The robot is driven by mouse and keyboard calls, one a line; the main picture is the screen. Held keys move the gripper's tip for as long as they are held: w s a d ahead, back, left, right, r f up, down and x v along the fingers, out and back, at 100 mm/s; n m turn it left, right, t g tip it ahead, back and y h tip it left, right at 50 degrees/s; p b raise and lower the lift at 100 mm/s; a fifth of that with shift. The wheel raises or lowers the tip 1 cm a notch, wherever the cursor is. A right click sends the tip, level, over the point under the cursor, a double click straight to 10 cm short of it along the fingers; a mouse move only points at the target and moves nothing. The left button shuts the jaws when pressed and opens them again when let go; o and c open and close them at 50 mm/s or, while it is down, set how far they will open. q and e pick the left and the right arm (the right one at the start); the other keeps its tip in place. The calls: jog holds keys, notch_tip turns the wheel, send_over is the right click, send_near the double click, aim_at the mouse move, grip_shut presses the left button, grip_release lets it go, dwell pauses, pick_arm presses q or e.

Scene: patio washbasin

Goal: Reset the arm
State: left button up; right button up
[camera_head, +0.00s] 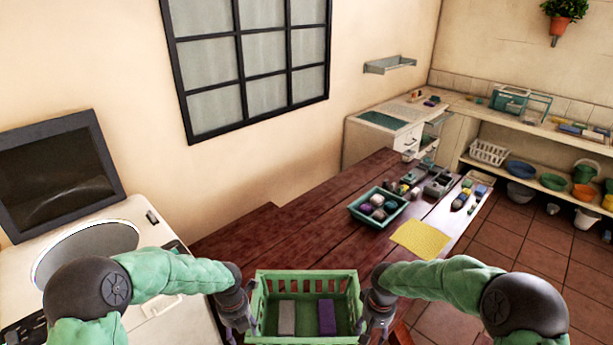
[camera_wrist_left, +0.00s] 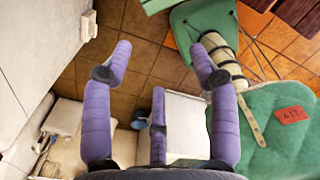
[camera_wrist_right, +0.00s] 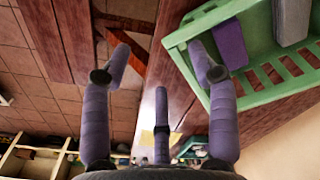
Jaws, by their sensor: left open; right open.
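A green slatted basket (camera_head: 258,308) stands at the near end of the dark red wooden table, holding a grey block (camera_head: 287,318) and a purple block (camera_head: 327,318). My left gripper (camera_head: 236,318) is at the basket's left side, with its fingers spread and nothing between them in the left wrist view (camera_wrist_left: 161,50). My right gripper (camera_head: 378,315) is at the basket's right side, open and empty. In the right wrist view (camera_wrist_right: 160,52), one finger overlaps the basket's rim (camera_wrist_right: 262,97); I cannot tell whether it touches.
A teal tray (camera_head: 377,222) with several coloured items, a yellow cloth (camera_head: 420,240) and small items lie farther along the table (camera_head: 310,233). A white washing machine (camera_head: 150,262) stands at left. Shelves (camera_head: 510,170) with basins are at the far right. The table's middle left is clear.

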jog(key=s+a+f+y, duration=0.2)
jog(key=s+a+f, duration=0.15)
jog(key=f, duration=0.25)
jog(key=s+a+f+y, duration=0.1)
jog(key=s+a+f, duration=0.1)
jog(key=s+f, duration=0.3)
pick_arm(q)
jog(key=s+d+f+m+h, duration=0.2)
jog(key=s+d+f+m, duration=0.2)
jog(key=s+f+m, duration=0.95)
jog(key=s+d+f+m+h, duration=0.25)
jog(key=s+f+m, duration=0.4)
jog(key=m, duration=1.35)
pick_arm(e)
jog(key=s+a+f+m, duration=0.25)
jog(key=s+f, duration=0.55)
jog(key=s, duration=0.4)
pick_arm(q)
jog(key=a+b+x, duration=0.1)
jog(key=b+x, duration=0.7)
jog(key=b, duration=0.3)
jog(key=shift+w+f+m+y, duration=0.35)
jog(key=shift+w+f+m, duration=0.1)
jog(key=shift+f, duration=0.2)
pick_arm(e)
notch_tip(320, 180, down, 10)
jog(key=w, duration=0.1)
jog(key=shift+w+a+r+y, duration=0.15)
jog(key=shift+a+r+y, duration=0.1)
jog(key=shift+a+y, duration=0.15)
